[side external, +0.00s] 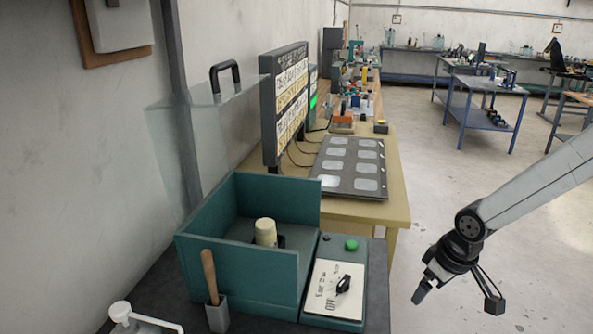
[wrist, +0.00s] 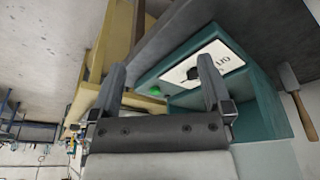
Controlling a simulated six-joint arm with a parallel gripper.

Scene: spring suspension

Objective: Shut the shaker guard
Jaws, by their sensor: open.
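The shaker is a teal open-topped box (side external: 243,274) with a cream cylinder (side external: 265,232) standing inside. Its clear guard (side external: 215,125) stands raised behind the box near the wall, with a black handle (side external: 225,76) at its top edge. A control panel (side external: 335,287) on the box's right carries a green button (side external: 351,245) and a black knob (side external: 343,284) beside an OFF label. The box also shows in the wrist view (wrist: 262,110). My gripper (side external: 455,290) is open and empty, to the right of the shaker and apart from it. Its two fingers (wrist: 160,85) are spread in the wrist view.
A display board (side external: 287,105) rises close right of the guard. A dark panel with pale pads (side external: 350,165) lies on the wooden bench.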

